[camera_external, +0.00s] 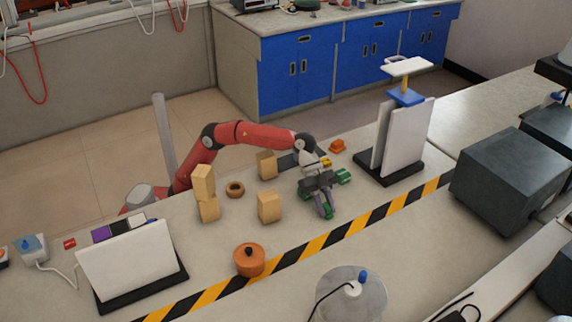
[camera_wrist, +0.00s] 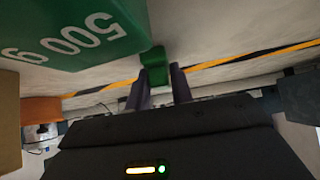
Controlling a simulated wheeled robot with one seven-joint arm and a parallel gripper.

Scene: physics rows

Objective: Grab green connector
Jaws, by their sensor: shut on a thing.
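The green connector (camera_external: 328,212) is at the tips of my gripper (camera_external: 326,204) in the external view, over the bench on the near side of my wrist. In the wrist view, the small green connector (camera_wrist: 154,65) sits between the two purple fingers of my gripper (camera_wrist: 158,85), which are shut on it. Its lower part is hidden by the fingers. I cannot tell whether it still touches the bench.
A green 500 g block (camera_wrist: 80,32) is close at the upper left in the wrist view. Wooden blocks (camera_external: 268,207), an orange pot (camera_external: 249,260) and a white panel stand (camera_external: 408,140) surround the arm. Bare bench lies before the striped tape (camera_external: 320,243).

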